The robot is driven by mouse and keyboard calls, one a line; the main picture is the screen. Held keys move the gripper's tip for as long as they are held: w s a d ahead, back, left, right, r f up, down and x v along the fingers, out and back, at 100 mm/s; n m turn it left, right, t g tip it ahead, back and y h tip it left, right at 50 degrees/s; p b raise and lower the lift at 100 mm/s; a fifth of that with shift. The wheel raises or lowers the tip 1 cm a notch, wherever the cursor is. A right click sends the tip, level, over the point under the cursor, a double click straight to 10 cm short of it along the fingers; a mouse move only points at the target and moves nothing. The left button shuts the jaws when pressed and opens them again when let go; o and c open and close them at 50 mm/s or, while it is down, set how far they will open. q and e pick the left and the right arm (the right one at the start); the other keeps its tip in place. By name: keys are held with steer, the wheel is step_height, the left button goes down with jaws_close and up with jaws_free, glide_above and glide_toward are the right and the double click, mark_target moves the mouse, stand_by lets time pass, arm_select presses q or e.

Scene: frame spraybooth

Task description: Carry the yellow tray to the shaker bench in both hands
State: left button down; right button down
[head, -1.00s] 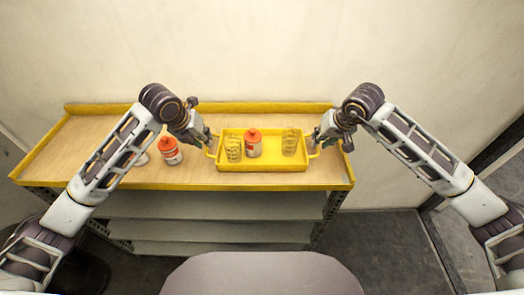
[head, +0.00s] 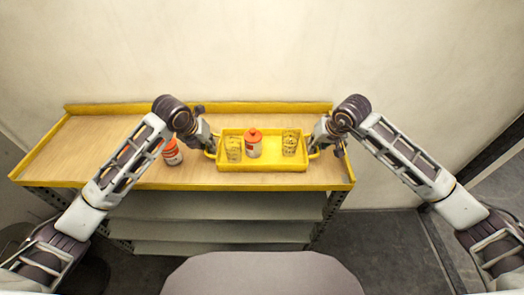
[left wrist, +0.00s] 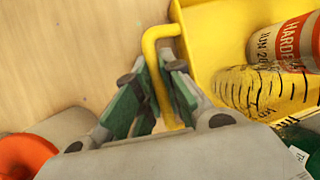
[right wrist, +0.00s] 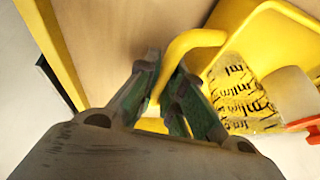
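The yellow tray (head: 262,165) rests on the wood-topped bench with a looped handle at each end. In it stand two clear graduated cups (head: 233,149) (head: 289,143) and a white bottle with an orange cap (head: 253,144). In the left wrist view its label reads "HARDENER". My left gripper (left wrist: 160,75) is open, its fingers on either side of the left handle (left wrist: 151,42). My right gripper (right wrist: 165,75) is open, its fingers on either side of the right handle (right wrist: 190,42). Neither gripper looks closed on its handle. I cannot identify a separate shaker bench.
The bench (head: 110,135) has a yellow rim and grey shelves below. Another orange-capped bottle (head: 172,152) stands left of the tray, partly hidden by my left arm. A wall (head: 260,50) is behind the bench. Dark floor (head: 385,240) is open at right.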

arm_select(q)
steer(key=shift+r, duration=0.3)
arm_select(e)
steer(key=shift+r, duration=0.25)
